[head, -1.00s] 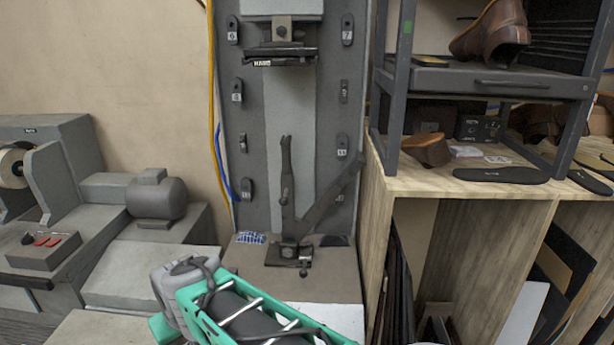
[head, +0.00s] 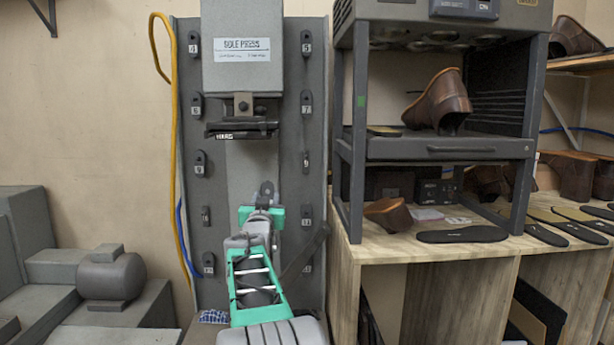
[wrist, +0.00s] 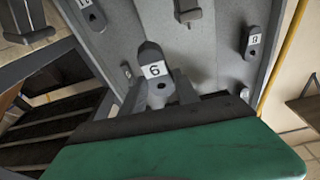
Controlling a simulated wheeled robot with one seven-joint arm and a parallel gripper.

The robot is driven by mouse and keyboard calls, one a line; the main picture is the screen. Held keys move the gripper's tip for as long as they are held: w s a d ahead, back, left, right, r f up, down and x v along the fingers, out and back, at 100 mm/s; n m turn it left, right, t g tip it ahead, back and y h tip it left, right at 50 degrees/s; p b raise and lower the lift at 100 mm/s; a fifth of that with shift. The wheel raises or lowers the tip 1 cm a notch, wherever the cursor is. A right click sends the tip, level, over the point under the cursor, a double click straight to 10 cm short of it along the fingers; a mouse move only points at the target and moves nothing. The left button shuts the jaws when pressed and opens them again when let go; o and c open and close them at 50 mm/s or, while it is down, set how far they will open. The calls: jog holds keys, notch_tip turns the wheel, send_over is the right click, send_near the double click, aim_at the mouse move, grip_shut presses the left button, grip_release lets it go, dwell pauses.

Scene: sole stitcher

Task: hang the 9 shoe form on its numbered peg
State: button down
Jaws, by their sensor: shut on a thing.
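My gripper (head: 264,206) is shut on a grey shoe form (head: 266,188), raised in front of the press panel's centre. In the wrist view, my gripper (wrist: 160,97) grips this form (wrist: 150,55) by its lower part; its white label reads like a 6, and that view looks turned over, which fits a 9. The form is apart from the panel. A small bare peg (wrist: 126,71) also shows in the wrist view.
The sole press (head: 242,50) overhangs the panel's middle. A bare-looking peg (head: 206,215) is in the left column among hung forms. A shelf rack (head: 440,147) stands close on the right; a yellow cable (head: 173,120) runs at left.

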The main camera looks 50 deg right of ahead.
jog(key=s+d+r+m+g+h, duration=0.2)
jog(key=s+d+r+h, duration=0.3)
jog(key=s+d+r, duration=0.3)
jog(key=w+d+p, duration=0.2)
jog(key=p, duration=0.1)
jog(key=w+d+p, duration=0.2)
jog(key=d+p, duration=0.1)
jog(key=w+d+p, duration=0.2)
jog(key=w+d, duration=0.1)
jog(key=shift+d+f+p, duration=0.15)
jog(key=shift+f+p, duration=0.2)
jog(key=shift+p, duration=0.05)
jog(key=shift+s+f+b, duration=0.1)
jog(key=shift+b, duration=0.45)
dwell(0.5)
jog(key=shift+w+d+p, duration=0.3)
jog(key=shift+w+p, duration=0.05)
jog(key=shift+p, duration=0.15)
jog(key=shift+w+d+p, duration=0.25)
jog(key=shift+d+p, duration=0.1)
jog(key=shift+p, duration=0.05)
jog(key=shift+w+d+p, duration=0.2)
jog(key=shift+d+p, duration=0.05)
jog(key=shift+p, duration=0.1)
